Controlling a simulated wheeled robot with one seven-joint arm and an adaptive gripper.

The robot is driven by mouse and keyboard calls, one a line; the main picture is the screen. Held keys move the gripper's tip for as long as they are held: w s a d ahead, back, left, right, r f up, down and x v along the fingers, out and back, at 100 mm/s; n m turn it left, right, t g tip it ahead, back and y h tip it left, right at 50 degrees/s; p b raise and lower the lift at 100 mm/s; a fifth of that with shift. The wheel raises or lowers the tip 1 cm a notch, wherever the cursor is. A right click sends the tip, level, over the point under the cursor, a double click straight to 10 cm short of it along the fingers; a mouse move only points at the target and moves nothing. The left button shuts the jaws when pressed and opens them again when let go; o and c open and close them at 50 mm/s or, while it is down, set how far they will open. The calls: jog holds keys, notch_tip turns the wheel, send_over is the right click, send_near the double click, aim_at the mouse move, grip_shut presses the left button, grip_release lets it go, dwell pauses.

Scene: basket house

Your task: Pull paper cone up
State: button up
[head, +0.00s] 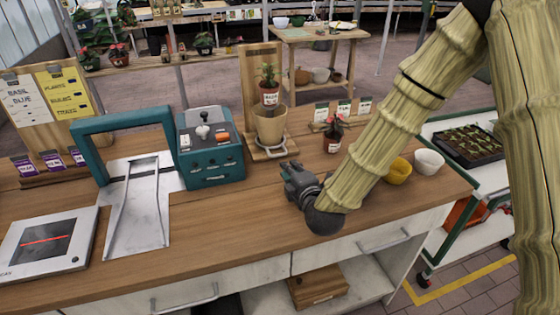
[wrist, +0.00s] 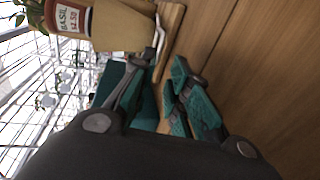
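The tan paper cone (head: 270,127) stands upright in a wooden stand (head: 262,85) with a tall back board and a metal ring low down. A small potted plant with a red, labelled pot (head: 269,97) sits in the top of the cone. My gripper (head: 288,172) is low over the counter, in front of and slightly right of the stand, apart from the cone. In the wrist view the cone (wrist: 122,27) is sideways at the top, beyond the fingers. My gripper's fingers (wrist: 165,88) are spread with nothing held between them.
A teal machine (head: 211,150) stands left of the stand, with a teal-handled metal tray (head: 140,215) beside it. A potted red flower (head: 333,135), a yellow bowl (head: 397,170) and a white bowl (head: 429,162) lie to the right. The counter front (head: 240,225) is clear.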

jog(key=p+x, duration=0.2)
jog(key=x, duration=0.8)
jog(key=shift+w+a, duration=0.1)
jog(key=shift+w, duration=0.05)
grip_shut()
